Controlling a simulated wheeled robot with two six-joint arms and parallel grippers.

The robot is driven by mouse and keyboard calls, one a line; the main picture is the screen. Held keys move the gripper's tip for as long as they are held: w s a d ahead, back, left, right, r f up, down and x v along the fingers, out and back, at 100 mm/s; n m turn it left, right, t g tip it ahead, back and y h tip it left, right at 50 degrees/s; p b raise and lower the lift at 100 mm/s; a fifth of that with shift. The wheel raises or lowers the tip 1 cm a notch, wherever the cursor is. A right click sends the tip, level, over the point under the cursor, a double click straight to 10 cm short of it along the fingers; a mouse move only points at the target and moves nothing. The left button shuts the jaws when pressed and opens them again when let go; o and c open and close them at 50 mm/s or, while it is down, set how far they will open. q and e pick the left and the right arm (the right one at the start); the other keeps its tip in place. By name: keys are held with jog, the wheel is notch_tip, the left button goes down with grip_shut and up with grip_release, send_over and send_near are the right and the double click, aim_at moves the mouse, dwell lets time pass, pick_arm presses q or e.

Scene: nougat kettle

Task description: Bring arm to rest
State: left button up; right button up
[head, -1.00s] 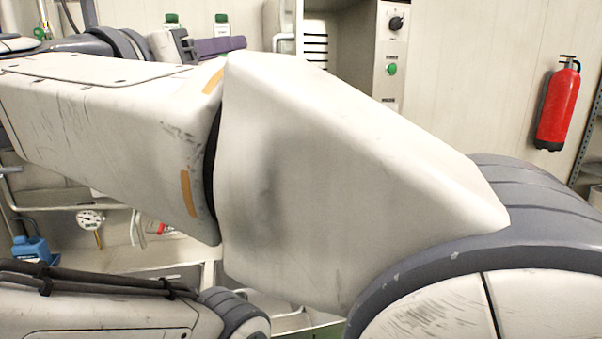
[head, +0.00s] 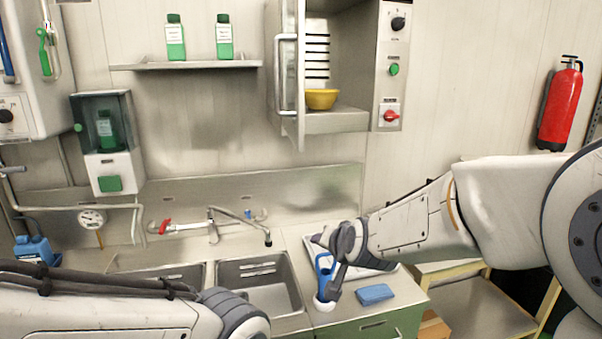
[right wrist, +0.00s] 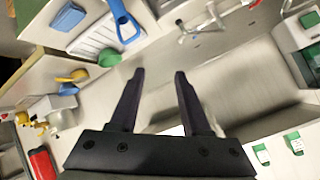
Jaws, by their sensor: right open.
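My right arm (head: 405,222) comes in from the right in the head view, with its wrist end over the counter beside the sink. My right gripper (right wrist: 160,75) is open in the right wrist view. Its two dark fingers are apart, with nothing held between them. The gripper fingers are hard to make out in the head view. My left arm (head: 110,315) lies low across the bottom left of the head view. Its gripper is outside the frame.
A blue-handled tool (head: 324,275), a blue sponge (head: 375,294) and a drainer (head: 318,243) are on the counter near my right wrist. The sink (head: 258,280) and faucet (head: 240,220) are left of it. A yellow bowl (head: 321,98) sits in the open cabinet above.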

jog(key=s+d+f+n+g+h, duration=0.15)
jog(key=s+d+f+g, duration=0.25)
jog(key=s+d+f, duration=0.45)
jog(key=s+d+f+n+g+h, duration=0.1)
jog(key=s+d+f+n+g, duration=0.4)
jog(key=s, duration=0.6)
jog(key=s+a+n+g+b, duration=0.1)
jog(key=s+a+n+b, duration=0.4)
jog(key=s+a, duration=0.8)
jog(key=shift+s+a+f+g+y+b, duration=0.15)
jog(key=shift+a+f+g+y+b, duration=0.2)
jog(key=shift+a+f+g, duration=0.15)
